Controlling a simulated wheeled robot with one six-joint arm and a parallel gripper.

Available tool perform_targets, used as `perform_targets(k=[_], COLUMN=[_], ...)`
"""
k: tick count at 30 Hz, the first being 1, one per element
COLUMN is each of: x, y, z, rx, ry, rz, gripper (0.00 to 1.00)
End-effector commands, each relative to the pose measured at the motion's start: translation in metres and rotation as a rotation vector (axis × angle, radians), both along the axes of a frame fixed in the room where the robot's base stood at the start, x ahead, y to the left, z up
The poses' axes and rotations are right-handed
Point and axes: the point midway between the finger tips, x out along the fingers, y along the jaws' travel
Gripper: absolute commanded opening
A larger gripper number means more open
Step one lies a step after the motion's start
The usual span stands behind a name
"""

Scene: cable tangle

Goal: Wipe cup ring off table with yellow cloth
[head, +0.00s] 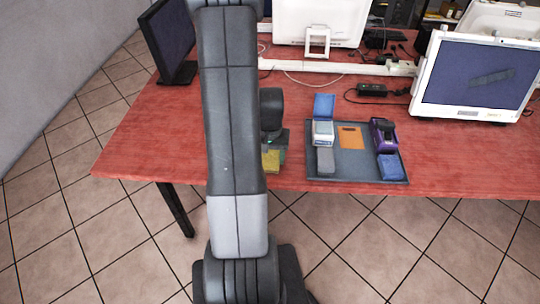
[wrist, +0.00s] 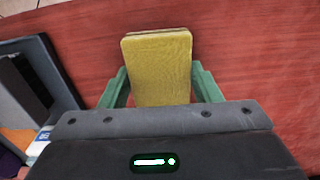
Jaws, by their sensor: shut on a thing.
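The yellow cloth (head: 271,161) is a folded, pad-like block near the front edge of the red table (head: 170,130). In the wrist view the cloth (wrist: 157,62) sits between the green fingers of my gripper (wrist: 158,88), which is shut on it. In the head view my gripper (head: 273,146) is partly hidden behind my arm. I cannot tell whether the cloth touches the table. No cup ring shows in either view; my arm hides part of the table.
A grey tray (head: 358,180) with several small items, among them an orange card (head: 351,137), lies just right of my gripper. Monitors, including a right one (head: 478,78), and cables (head: 310,80) occupy the back. The table's left front is clear.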

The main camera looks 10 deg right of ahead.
Motion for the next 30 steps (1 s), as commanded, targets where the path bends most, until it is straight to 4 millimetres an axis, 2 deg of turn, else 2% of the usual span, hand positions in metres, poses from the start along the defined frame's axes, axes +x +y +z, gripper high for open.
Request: perform_targets(k=[1,3,18,23,30], x=[0.001,0.001,0.002,0.002,0.002], y=[0.0,0.0,0.0,0.001,0.001], z=[0.016,0.03,0.073,0.083,0.082], rx=[-0.001,-0.001,-0.001,-0.001,-0.001], ry=[-0.006,-0.005,-0.003,-0.003,-0.002], rz=[0.001,0.001,0.004,0.004,0.004], gripper=[0.32,0.32,0.32,0.32,0.32])
